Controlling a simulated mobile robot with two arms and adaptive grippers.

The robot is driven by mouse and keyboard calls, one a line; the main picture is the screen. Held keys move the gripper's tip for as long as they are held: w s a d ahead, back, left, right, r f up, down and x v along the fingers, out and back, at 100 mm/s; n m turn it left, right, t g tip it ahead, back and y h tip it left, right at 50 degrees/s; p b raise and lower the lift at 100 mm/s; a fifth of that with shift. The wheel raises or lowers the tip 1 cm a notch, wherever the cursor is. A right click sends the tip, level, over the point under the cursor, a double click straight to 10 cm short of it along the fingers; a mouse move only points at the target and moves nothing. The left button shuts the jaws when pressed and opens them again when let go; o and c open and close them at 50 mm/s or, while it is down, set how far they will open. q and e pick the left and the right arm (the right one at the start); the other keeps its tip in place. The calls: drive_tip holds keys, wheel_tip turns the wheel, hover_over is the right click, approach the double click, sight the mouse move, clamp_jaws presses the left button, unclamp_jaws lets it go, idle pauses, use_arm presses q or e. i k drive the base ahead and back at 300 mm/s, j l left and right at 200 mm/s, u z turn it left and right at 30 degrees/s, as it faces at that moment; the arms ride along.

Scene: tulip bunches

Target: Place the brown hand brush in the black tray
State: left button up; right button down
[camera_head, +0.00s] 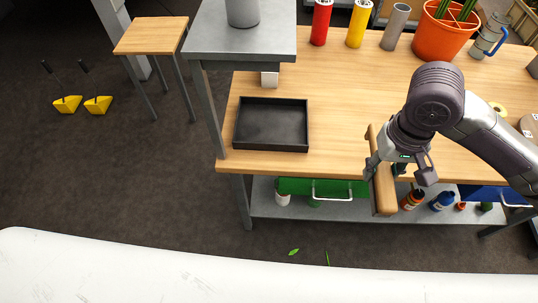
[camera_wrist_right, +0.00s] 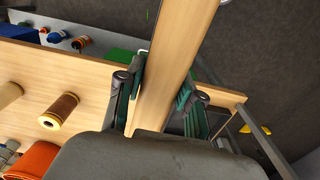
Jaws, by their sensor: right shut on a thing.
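The black tray (camera_head: 271,148) lies empty on the wooden workbench, near its front left corner in the head view. My right gripper (camera_head: 389,170) is above the bench's front edge, to the right of the tray. It is shut on a long light-brown wooden piece, which I take to be the brown hand brush (camera_head: 384,195); no bristles show. The brush also runs between the two fingers in the right wrist view (camera_wrist_right: 172,65). Its lower end hangs past the bench's front edge, clear of the tray. My left gripper is not in view.
An orange pot (camera_head: 440,40) and red (camera_head: 321,22) and yellow (camera_head: 359,24) cylinders stand at the bench's back. A grey raised stand (camera_head: 240,45) rises behind and left of the tray. The bench top between tray and gripper is clear. Bottles sit on the lower shelf (camera_head: 340,208).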

sight(271, 126)
drive_tip(key=k+u, duration=0.1)
drive_tip(key=u, duration=0.3)
drive_tip(key=k+u, duration=0.15)
drive_tip(key=u, duration=0.2)
drive_tip(key=k+u, duration=0.15)
drive_tip(key=u, duration=0.25)
drive_tip(key=i+l, duration=0.25)
drive_tip(key=l, duration=0.2)
drive_tip(key=i+l, duration=0.25)
drive_tip(key=l, duration=0.2)
drive_tip(key=i+l, duration=0.25)
drive_tip(key=l, duration=0.15)
